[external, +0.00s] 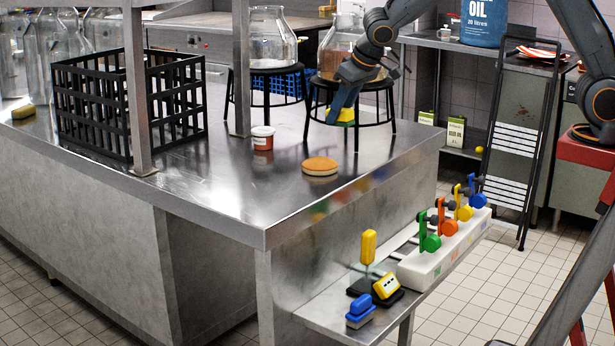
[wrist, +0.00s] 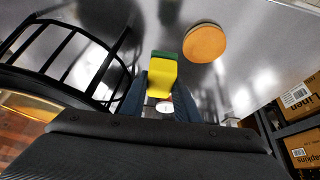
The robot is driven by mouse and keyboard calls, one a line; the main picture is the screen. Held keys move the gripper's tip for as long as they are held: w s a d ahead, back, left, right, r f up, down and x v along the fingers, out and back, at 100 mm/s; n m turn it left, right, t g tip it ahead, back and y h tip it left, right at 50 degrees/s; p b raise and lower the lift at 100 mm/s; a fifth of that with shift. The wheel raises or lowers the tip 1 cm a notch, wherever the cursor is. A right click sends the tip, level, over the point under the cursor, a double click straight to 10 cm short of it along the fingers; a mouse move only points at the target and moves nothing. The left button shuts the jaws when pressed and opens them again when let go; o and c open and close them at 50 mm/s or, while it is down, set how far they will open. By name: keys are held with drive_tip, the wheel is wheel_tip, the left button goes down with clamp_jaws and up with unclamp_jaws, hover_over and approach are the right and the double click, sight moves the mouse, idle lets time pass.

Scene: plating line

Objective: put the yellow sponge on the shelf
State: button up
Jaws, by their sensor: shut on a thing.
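My gripper (external: 343,108) is shut on a yellow block with a green layer, which looks like the yellow sponge (external: 346,114). In the wrist view the sponge (wrist: 162,73) sits between the two dark blue fingers (wrist: 160,88), its green side (wrist: 165,55) facing away from me. I hold it over the steel counter (external: 215,190), in front of a black round stand; the gap below it is hard to judge. A low metal shelf (external: 330,318) runs along the counter's front right side. Another shelf (external: 465,153) stands against the back wall.
A round orange-topped pad (external: 320,165) and a small red tub (external: 262,138) stand on the counter. A black crate (external: 128,100) and another yellowish block (external: 23,112) are at left. The low shelf bears a white block with coloured handles (external: 445,245) and several small tools.

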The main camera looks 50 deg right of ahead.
drive_tip(key=w+a+t+b, duration=0.15)
drive_tip(key=w+a, duration=0.25)
drive_tip(key=a, duration=1.1)
wheel_tip(320, 180, down, 5)
drive_tip(key=shift+a+r+p, duration=0.1)
drive_tip(key=shift+p, duration=0.45)
drive_tip(key=shift+f+p, duration=0.45)
drive_tip(key=shift+f, duration=1.85)
drive_tip(key=shift+f, duration=0.1)
drive_tip(key=o, duration=1)
drive_tip(key=shift+s+r, duration=0.1)
drive_tip(key=shift+r, duration=0.3)
drive_tip(key=b+v, duration=0.2)
drive_tip(key=v, duration=0.9)
drive_tip(key=shift+r+b, duration=0.2)
drive_tip(key=shift+b, duration=0.1)
